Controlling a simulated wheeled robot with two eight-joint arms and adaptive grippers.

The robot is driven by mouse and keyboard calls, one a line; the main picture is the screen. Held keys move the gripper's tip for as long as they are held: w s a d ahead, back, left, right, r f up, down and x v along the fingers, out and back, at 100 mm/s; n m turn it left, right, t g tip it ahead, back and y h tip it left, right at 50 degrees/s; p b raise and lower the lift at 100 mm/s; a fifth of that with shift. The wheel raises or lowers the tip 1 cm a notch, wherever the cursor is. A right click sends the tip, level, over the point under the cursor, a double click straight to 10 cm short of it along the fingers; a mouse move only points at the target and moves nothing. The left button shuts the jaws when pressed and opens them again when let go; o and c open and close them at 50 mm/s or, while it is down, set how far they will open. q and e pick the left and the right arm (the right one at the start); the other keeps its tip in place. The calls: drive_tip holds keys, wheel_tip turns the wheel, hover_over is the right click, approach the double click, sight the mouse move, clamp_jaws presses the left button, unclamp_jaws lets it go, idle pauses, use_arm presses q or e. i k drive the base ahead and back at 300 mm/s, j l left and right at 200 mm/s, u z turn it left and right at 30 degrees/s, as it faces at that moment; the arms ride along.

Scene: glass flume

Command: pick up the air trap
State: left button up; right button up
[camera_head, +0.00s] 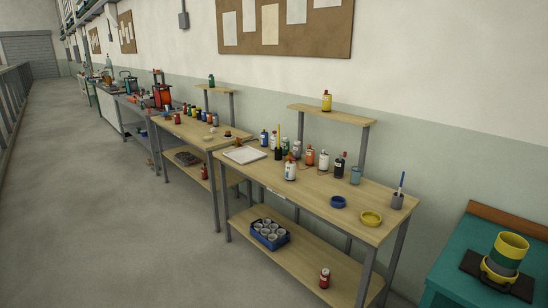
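I cannot make out anything I can surely name as the air trap. A yellow and green cylinder (507,253) with a handle-like ring stands upright on a dark plate on the teal cabinet (465,245) at the lower right. Neither of my grippers is in view.
The near bench also holds a blue ring (338,202), a yellow dish (371,218) and a grey cup (397,201). A blue crate (270,234) and a red can (324,278) are on its lower shelf. The left aisle (110,220) is clear, with a railing beyond.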

sight(290, 169)
drive_tip(key=i+u, duration=0.15)
drive_tip(key=i, duration=0.45)
drive_tip(key=i+u, duration=0.2)
drive_tip(key=i, duration=0.35)
drive_tip(key=i+l+u, duration=0.15)
drive_tip(key=i, duration=0.45)
drive_tip(key=i+z, duration=0.25)
drive_tip(key=i, duration=0.15)
drive_tip(key=i+j+z, duration=0.25)
drive_tip(key=i+l, duration=0.1)
drive_tip(key=i, duration=0.05)
